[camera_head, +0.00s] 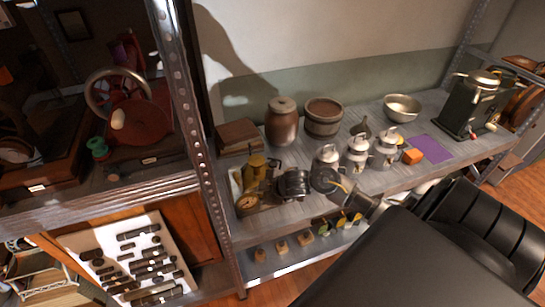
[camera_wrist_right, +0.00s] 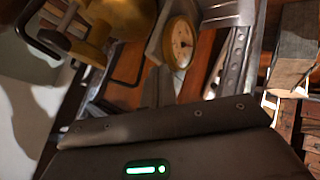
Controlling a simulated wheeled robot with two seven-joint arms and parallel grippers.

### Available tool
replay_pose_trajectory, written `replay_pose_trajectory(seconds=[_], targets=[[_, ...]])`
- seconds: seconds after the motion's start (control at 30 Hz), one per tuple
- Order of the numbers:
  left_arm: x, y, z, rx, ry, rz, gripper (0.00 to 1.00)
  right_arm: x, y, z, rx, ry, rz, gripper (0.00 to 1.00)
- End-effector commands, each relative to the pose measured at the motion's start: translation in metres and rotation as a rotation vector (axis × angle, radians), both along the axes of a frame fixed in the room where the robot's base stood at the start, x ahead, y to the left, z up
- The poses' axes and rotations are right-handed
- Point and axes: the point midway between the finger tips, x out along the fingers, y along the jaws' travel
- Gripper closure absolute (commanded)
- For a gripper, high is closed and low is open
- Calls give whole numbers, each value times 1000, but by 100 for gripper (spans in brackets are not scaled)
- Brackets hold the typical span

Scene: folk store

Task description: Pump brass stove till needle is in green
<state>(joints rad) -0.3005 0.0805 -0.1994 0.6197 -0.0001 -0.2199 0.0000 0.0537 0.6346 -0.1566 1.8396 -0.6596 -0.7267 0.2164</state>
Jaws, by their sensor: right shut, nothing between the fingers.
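The brass stove (camera_head: 255,168) stands on a tray at the left end of the grey shelf. Its round gauge (camera_head: 247,205) sits at the front, with a brass rim. In the right wrist view the gauge (camera_wrist_right: 180,42) has a pale face; its needle and coloured zones are too small to read. Part of the brass body (camera_wrist_right: 85,30) shows at the upper left there, near a dark bent rod. My right gripper (camera_head: 283,186) is shut and empty, just right of the stove. It hides part of the tray. I cannot tell whether it touches the stove. My left gripper is not in view.
A wooden box (camera_head: 238,137), a brown jar (camera_head: 282,122) and a wooden tub (camera_head: 323,117) stand behind. Several metal cans, including one (camera_head: 357,152), stand to the right. A metal post (camera_head: 190,110) rises left of the stove. A purple mat (camera_head: 430,149) lies farther right.

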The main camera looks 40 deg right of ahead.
Motion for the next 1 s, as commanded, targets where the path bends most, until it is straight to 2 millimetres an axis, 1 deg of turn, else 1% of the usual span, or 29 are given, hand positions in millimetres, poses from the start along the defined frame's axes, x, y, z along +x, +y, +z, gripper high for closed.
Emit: replay_pose_trajectory(seconds=[0.03, 0.07, 0.1, 0.13, 0.2, 0.3, 0.4, 0.5, 0.57, 0.87, 1.0], targets=[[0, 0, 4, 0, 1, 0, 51, 18, -19, 26, -33, -27, 42, 100], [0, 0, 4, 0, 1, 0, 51, 26, -28, 38, -46, -36, 69, 100], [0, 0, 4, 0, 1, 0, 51, 36, -42, 52, -55, -42, 100, 100], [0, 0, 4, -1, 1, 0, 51, 42, -52, 62, -62, -42, 121, 100], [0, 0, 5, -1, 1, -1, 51, 51, -74, 83, -68, -38, 156, 100], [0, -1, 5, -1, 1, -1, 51, 57, -97, 107, -67, -25, 185, 100], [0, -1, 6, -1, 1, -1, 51, 58, -112, 122, -64, -15, 200, 100], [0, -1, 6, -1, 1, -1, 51, 59, -118, 130, -60, -11, 206, 100], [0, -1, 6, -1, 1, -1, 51, 58, -119, 131, -59, -7, 208, 100], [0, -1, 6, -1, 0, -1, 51, 59, -119, 131, -58, -8, 208, 100], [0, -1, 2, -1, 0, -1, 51, 59, -119, 127, -58, -8, 208, 100]])
